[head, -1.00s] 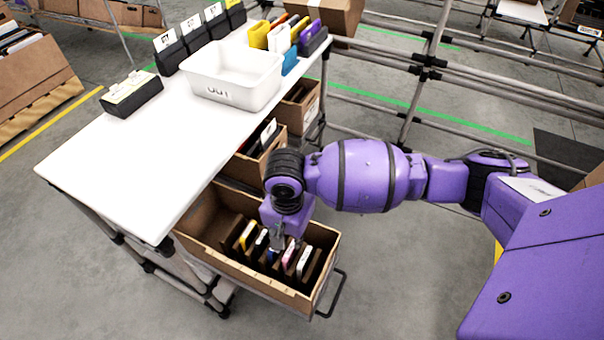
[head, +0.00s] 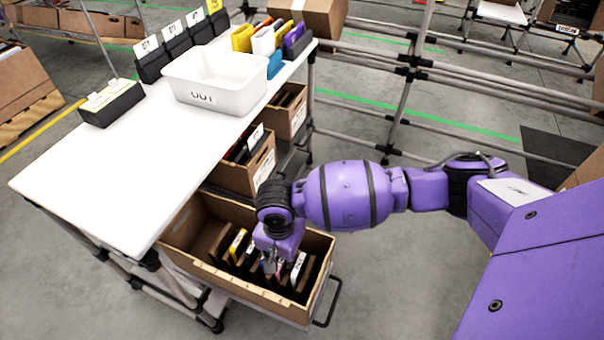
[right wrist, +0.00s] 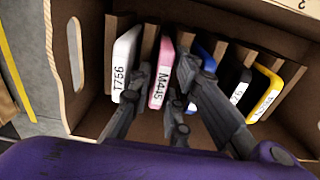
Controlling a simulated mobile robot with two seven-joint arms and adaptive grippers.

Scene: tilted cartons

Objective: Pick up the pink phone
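The pink phone (right wrist: 161,72) stands on edge in a slot of an open brown carton (right wrist: 92,62), with a label reading like "M445". It shows as a thin pink strip in the head view (head: 279,269), partly hidden by my gripper. A white phone (right wrist: 126,58) stands left of it and a blue phone (right wrist: 207,58) right of it in the wrist view. My right gripper (right wrist: 168,98) is open, its fingers spread to either side of the pink phone's near end. Contact cannot be told. My left gripper is not in view.
Black (right wrist: 236,82) and yellow (right wrist: 266,92) phones stand further right in the carton, between brown dividers. The carton walls (head: 318,285) surround my gripper closely. A white table (head: 110,170) with a white bin (head: 215,85) is beside it. More cartons (head: 250,170) stand behind.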

